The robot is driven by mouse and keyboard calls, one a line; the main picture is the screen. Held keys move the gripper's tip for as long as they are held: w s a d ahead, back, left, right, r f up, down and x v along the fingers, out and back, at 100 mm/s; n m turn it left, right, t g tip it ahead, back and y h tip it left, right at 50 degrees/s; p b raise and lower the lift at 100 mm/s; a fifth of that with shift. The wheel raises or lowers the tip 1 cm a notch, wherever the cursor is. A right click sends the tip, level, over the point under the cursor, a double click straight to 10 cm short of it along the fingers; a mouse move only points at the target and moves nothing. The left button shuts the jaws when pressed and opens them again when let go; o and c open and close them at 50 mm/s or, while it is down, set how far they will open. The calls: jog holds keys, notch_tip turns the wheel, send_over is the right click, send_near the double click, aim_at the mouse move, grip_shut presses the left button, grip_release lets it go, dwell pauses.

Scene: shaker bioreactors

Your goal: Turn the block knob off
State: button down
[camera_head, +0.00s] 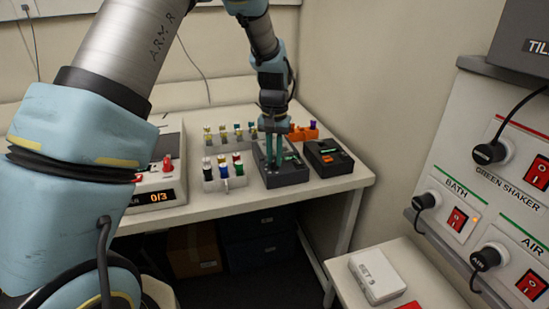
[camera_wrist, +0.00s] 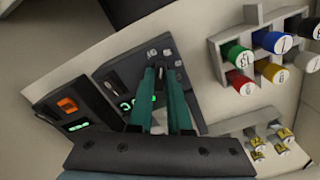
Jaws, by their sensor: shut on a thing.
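The dark grey block unit (camera_head: 290,178) stands on the white bench and has a small green display. My gripper (camera_head: 274,160) points down onto its top. In the wrist view, my gripper's two teal fingers (camera_wrist: 162,75) reach onto the face of the block unit (camera_wrist: 182,72), beside its green digits and a few pale round spots. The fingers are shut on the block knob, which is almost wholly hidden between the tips. I cannot tell which way the knob points.
A second dark unit with an orange button (camera_head: 328,158) stands close on the right. A rack of colour-capped vials (camera_head: 225,183) stands close on the left, with yellow-capped tubes (camera_head: 228,134) behind. An orange rack (camera_head: 303,131) is behind the units. A switch panel (camera_head: 470,185) is at right.

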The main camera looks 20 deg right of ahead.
aim_at(274, 159)
jog(key=n, duration=0.5)
jog(key=shift+n, duration=0.4)
dwell(0.4)
jog(key=c, duration=0.9)
grip_release()
jog(key=shift+o, duration=0.2)
jog(key=shift+r, duration=0.1)
notch_tip(274, 159, up, 11)
jog(key=b, duration=0.3)
jog(key=shift+f, duration=0.2)
